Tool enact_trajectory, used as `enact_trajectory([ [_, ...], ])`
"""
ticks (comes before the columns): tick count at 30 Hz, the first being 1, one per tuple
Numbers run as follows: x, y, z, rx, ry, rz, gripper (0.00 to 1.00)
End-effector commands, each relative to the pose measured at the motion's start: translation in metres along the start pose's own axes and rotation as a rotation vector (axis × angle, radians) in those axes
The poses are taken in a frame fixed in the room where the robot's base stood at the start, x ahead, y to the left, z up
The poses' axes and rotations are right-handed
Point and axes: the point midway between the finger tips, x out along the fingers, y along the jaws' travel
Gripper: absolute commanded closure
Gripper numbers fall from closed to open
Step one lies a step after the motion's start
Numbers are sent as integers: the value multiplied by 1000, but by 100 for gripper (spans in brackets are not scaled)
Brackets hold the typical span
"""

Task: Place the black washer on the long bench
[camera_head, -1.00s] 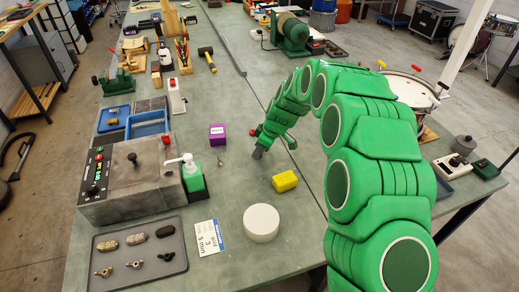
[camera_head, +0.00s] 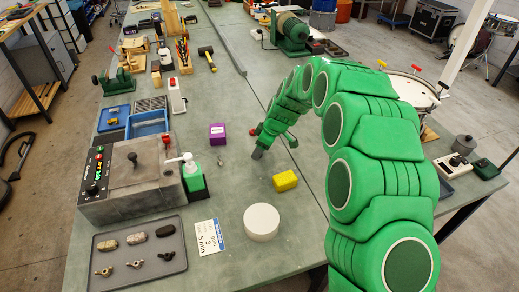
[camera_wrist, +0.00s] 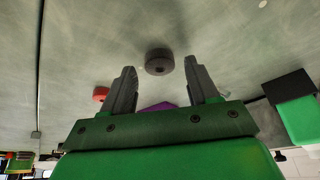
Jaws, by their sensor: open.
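A dark, round, washer-like disc (camera_wrist: 159,62) with a small central hole lies on the grey-green bench surface in the wrist view. It is just past and between the fingertips of my gripper (camera_wrist: 161,70), with a gap on both sides. The fingers are spread and hold nothing. In the head view my gripper (camera_head: 258,153) points down, low over the long bench (camera_head: 235,125), close to its right-hand seam. I cannot make out the disc in the head view, where the gripper likely hides it.
A yellow block (camera_head: 285,180) and a white round container (camera_head: 261,222) stand nearby. A purple box (camera_head: 217,133) is left of my gripper. A green pump bottle (camera_head: 194,182), a grey machine (camera_head: 135,180) and a tray of parts (camera_head: 172,243) are farther left.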

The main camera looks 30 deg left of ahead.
Motion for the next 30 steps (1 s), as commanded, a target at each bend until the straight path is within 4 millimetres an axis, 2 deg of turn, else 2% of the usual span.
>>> enact_trajectory([
  [5,-20,0,-1,-1,1,2,41],
  [18,-96,1,0,-1,1,2,41],
  [21,-108,1,0,-1,1,3,41],
  [30,-115,0,0,-1,0,1,41],
])
